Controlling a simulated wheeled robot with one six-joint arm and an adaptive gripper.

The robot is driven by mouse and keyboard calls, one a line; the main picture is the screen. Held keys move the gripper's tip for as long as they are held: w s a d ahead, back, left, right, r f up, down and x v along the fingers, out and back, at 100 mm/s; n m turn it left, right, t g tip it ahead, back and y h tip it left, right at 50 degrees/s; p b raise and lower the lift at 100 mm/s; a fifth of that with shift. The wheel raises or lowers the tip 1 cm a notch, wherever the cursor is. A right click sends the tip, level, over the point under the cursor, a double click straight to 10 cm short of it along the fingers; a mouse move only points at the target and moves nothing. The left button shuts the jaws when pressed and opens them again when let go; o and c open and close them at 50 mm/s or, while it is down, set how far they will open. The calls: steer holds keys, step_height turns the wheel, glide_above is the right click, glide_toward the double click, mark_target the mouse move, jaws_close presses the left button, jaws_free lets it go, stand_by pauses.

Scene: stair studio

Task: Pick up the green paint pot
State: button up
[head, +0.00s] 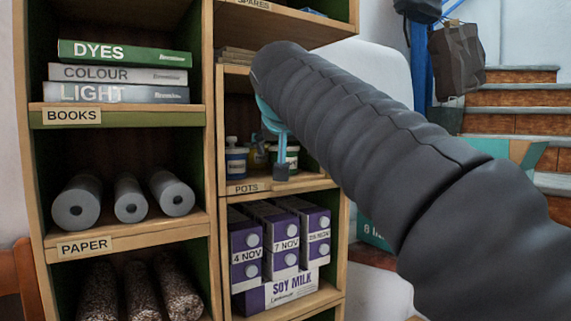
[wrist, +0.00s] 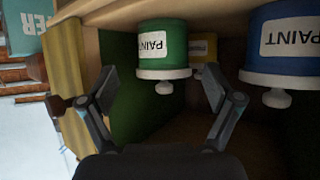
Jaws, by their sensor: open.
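The green paint pot (head: 291,157) stands at the right end of the shelf labelled POTS in the head view, partly hidden by my gripper (head: 280,160). In the wrist view the green pot (wrist: 162,44) appears upside down, with a white label, a white lid and a knob. My gripper (wrist: 160,85) is open and empty. Its two fingers lie to either side of the green pot in the picture, with the pot beyond them. I cannot tell whether either finger touches it.
A blue paint pot (wrist: 284,40) stands beside the green one, and a yellow pot (wrist: 204,48) sits farther back. The compartment's wooden side wall (head: 330,160) is close to the green pot. Soy milk cartons (head: 279,245) fill the shelf below.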

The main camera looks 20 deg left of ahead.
steer(key=x, duration=0.5)
steer(key=shift+s+a+f, duration=0.2)
steer(key=shift+s, duration=0.05)
steer(key=c, duration=1.4)
steer(key=shift+c, duration=0.4)
steer(key=shift+r, duration=0.15)
